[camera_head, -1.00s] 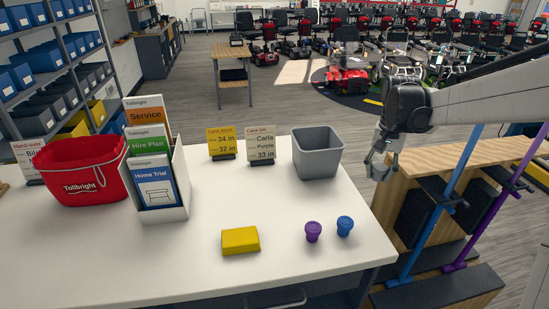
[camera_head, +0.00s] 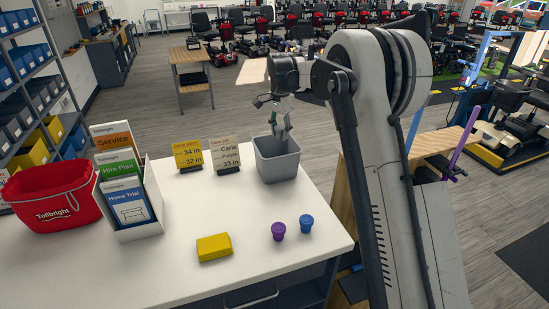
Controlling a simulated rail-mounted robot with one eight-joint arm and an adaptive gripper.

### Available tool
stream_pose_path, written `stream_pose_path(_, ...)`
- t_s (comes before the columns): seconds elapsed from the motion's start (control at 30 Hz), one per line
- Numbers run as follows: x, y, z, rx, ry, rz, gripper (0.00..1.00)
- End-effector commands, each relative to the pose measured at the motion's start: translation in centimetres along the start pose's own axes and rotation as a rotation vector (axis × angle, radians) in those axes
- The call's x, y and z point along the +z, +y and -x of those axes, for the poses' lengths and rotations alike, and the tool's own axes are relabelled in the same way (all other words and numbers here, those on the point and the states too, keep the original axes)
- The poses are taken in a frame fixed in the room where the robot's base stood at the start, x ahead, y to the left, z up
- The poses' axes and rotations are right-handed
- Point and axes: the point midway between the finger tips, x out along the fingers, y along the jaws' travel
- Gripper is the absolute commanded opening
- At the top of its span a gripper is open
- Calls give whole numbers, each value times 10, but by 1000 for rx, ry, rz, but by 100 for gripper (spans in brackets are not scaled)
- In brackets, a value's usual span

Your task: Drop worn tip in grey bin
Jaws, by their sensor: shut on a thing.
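The grey bin (camera_head: 277,160) stands upright and open-topped at the far right corner of the white table. My gripper (camera_head: 284,136) points down at the bin's mouth, with its fingertips at or just above the far rim. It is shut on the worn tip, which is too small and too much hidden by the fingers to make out. A purple tip (camera_head: 279,231) and a blue tip (camera_head: 306,224) stand side by side on the table, in front of the bin.
A yellow block (camera_head: 214,247) lies left of the two tips. Two cards, one yellow (camera_head: 188,155) and one beige (camera_head: 226,156), stand left of the bin. A brochure holder (camera_head: 134,232) and a red basket (camera_head: 58,209) stand farther left.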

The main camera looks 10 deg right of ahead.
Motion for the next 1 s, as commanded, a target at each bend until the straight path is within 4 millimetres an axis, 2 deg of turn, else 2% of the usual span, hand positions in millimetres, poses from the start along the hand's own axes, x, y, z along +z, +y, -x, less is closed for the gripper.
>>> stream_pose_path(0.5,0,0,-51,0,0,2,0)
stream_pose_path(0.87,0,0,-55,0,0,3,0)
stream_pose_path(0.9,0,0,-55,0,0,3,32)
stream_pose_path(1.0,0,0,-55,0,0,3,45)
